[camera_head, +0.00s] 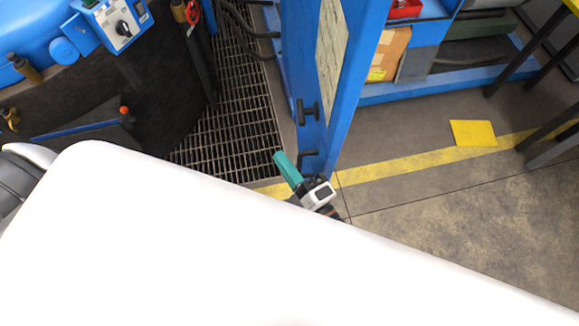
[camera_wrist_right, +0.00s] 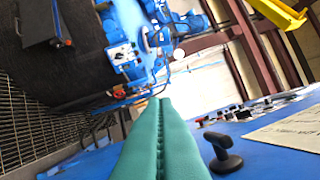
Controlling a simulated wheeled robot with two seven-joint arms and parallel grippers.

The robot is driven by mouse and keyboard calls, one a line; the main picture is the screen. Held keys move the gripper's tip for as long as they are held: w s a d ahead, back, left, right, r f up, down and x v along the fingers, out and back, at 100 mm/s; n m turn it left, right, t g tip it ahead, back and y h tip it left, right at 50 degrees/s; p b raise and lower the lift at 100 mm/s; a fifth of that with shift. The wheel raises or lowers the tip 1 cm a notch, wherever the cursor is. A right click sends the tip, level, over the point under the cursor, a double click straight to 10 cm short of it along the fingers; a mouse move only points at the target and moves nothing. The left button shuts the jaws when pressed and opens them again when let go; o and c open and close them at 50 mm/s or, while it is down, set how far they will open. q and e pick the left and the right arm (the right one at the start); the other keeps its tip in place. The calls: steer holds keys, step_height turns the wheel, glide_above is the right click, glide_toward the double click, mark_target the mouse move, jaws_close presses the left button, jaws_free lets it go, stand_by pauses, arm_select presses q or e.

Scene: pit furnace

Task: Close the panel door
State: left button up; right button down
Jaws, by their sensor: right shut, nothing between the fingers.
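The blue panel door (camera_head: 350,75) stands upright near the middle of the head view. My left gripper is not in view.
A metal floor grating (camera_head: 230,105) lies left of the door. A blue machine with a control box (camera_head: 120,22) is at the upper left. A blue shelf with a cardboard box (camera_head: 388,52) stands behind right. Floor at right is clear around a yellow plate (camera_head: 473,133).

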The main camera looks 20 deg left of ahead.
steer(key=shift+w+d+f, duration=0.2)
steer(key=shift+w+d, duration=0.1)
steer(key=shift+d, duration=0.25)
steer(key=shift+w+d+f, duration=0.2)
steer(key=shift+w+d, duration=0.1)
steer(key=shift+d, duration=0.25)
